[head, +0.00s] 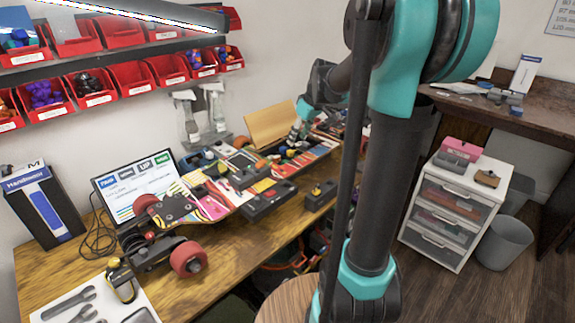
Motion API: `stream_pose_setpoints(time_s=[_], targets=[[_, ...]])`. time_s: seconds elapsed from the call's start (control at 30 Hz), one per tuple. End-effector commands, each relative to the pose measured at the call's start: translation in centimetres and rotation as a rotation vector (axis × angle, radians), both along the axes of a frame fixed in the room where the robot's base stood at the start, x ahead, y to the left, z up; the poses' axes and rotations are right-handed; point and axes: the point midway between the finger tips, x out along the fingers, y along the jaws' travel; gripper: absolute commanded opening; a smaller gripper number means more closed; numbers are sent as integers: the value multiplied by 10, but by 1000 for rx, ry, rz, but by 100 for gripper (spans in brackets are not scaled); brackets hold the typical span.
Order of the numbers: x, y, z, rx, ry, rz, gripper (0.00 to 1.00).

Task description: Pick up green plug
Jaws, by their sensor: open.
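I cannot make out the green plug for certain at this size in the head view. My gripper (295,137) is small and far off, pointing down over the back right part of the workbench (226,252). It is open. It is just above or beside the coloured skateboard deck (312,150) and small parts there; I cannot tell whether it touches anything. My own arm hides the right end of the bench.
The skateboard's red wheel (188,258), a black box (268,200), a laptop (136,184) and a tool mat (88,304) crowd the bench. Red bins (131,77) hang above. A drawer unit (452,215) and grey bin (504,243) stand right.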

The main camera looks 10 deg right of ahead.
Motion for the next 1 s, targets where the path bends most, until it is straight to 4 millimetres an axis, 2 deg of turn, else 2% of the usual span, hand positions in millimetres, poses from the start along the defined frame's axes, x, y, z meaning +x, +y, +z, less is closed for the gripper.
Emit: stream_pose_setpoints(time_s=[0.3, 0.63, 0.8, 1.0], targets=[[19, 14, -57, 0, 0, 0, 45], [26, 20, -80, -1, 0, 0, 45], [32, 29, -103, -1, 1, 0, 45], [38, 32, -120, -1, 0, -1, 45]])
